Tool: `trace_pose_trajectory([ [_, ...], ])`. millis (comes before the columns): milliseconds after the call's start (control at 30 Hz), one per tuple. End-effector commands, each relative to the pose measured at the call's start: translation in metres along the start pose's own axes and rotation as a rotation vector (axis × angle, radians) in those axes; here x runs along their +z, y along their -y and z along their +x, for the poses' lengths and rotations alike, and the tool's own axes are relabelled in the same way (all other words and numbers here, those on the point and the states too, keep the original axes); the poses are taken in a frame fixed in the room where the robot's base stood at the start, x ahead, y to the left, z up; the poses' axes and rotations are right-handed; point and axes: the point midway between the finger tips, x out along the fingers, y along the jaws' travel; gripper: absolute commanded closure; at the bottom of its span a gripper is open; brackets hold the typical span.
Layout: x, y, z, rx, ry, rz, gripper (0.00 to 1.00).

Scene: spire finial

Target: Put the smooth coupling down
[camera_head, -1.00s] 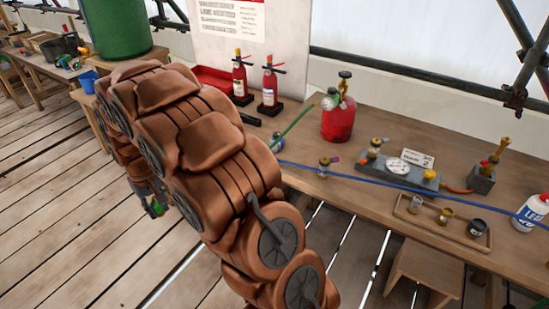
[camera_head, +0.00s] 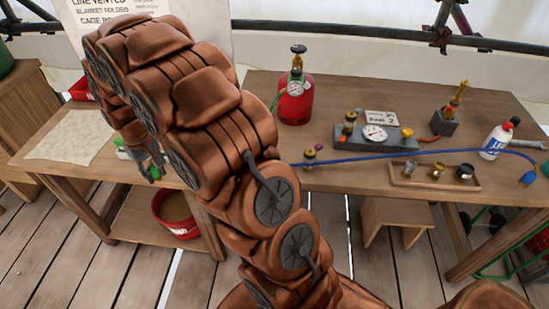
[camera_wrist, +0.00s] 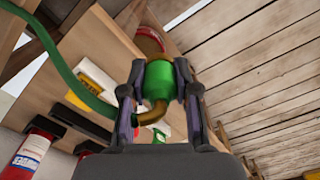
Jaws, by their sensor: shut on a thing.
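The held coupling (camera_wrist: 157,82) has a smooth-looking green body with brass-coloured ends, one of them bent. My gripper (camera_wrist: 158,92) is shut around its green body in the wrist view. In the head view my gripper (camera_head: 148,165) shows small at the left, beside my arm and in front of the left part of the bench (camera_head: 105,182). Green parts show there, but the coupling is too small to make out well. I cannot tell its height above the bench.
A pale mat (camera_head: 70,137) lies on the bench at the left. A red bucket (camera_head: 178,225) stands below. A wooden tray (camera_head: 405,180) with small fittings, a gauge block (camera_head: 370,140), a blue hose (camera_head: 395,157) and a red cylinder (camera_head: 295,103) occupy the right. A green hose (camera_wrist: 58,62) passes near my gripper.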

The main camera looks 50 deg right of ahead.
Motion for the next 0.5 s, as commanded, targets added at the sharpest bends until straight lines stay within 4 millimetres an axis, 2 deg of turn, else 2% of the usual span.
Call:
trace_pose_trajectory([
  [167, 0.034, -0.066, -0.009, -0.006, 0.004, -0.032, 1.0],
  [300, 0.079, -0.121, -0.018, -0.015, 0.009, -0.089, 1.0],
  [500, 0.152, -0.179, -0.025, -0.028, 0.012, -0.188, 1.0],
])
